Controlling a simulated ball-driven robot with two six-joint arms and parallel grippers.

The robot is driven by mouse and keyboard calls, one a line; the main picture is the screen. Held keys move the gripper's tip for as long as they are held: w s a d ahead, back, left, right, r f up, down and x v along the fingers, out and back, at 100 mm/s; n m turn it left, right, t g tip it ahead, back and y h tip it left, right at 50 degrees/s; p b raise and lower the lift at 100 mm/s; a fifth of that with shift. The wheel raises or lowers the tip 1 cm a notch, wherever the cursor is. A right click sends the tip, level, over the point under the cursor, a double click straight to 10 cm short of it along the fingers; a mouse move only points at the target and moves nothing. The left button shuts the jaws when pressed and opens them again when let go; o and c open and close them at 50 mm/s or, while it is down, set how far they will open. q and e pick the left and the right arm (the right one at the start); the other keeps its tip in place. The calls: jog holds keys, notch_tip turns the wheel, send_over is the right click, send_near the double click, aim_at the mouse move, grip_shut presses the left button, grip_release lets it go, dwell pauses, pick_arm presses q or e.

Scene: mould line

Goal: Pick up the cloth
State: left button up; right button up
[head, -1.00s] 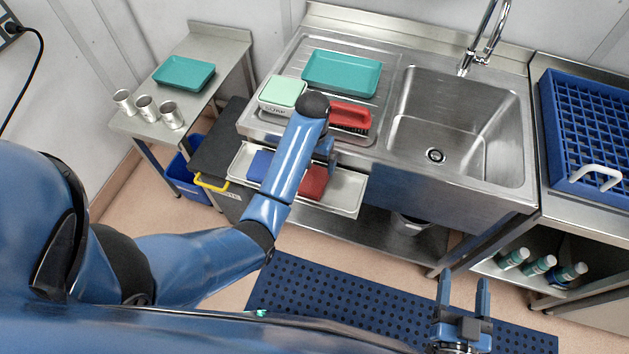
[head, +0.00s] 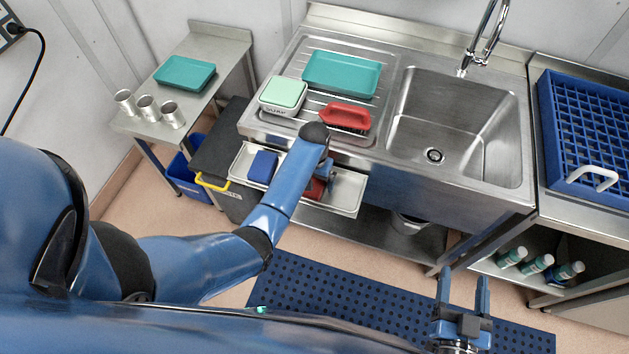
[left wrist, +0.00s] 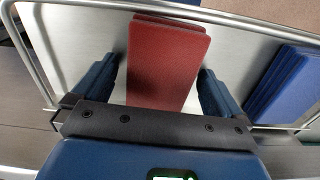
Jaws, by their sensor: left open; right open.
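A folded red cloth (left wrist: 166,60) lies in the shallow steel tray (head: 345,190) under the drainboard front. A folded blue cloth (head: 263,166) lies in the same tray; in the left wrist view it is at the right (left wrist: 284,85). My left gripper (left wrist: 158,80) is open, with one finger on each side of the red cloth and a gap to each. In the head view my left arm hides much of the red cloth (head: 314,189). My right gripper (head: 462,275) is open and empty above the floor mat.
The tray's raised rim (left wrist: 35,50) runs close around the cloths. The sink (head: 458,115) is empty. A bin with a yellow handle (head: 211,183) stands left.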

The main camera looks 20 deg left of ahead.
pick_arm(q)
jog(key=shift+c, duration=0.5)
jog(key=c, duration=1)
jog(key=shift+o, duration=0.2)
jog(key=shift+r, duration=0.15)
notch_tip(320, 180, up, 11)
notch_tip(320, 180, up, 7)
jog(key=p, duration=0.5)
send_over(314, 179)
jog(key=shift+r+p, duration=0.9)
jog(key=shift+p, duration=0.45)
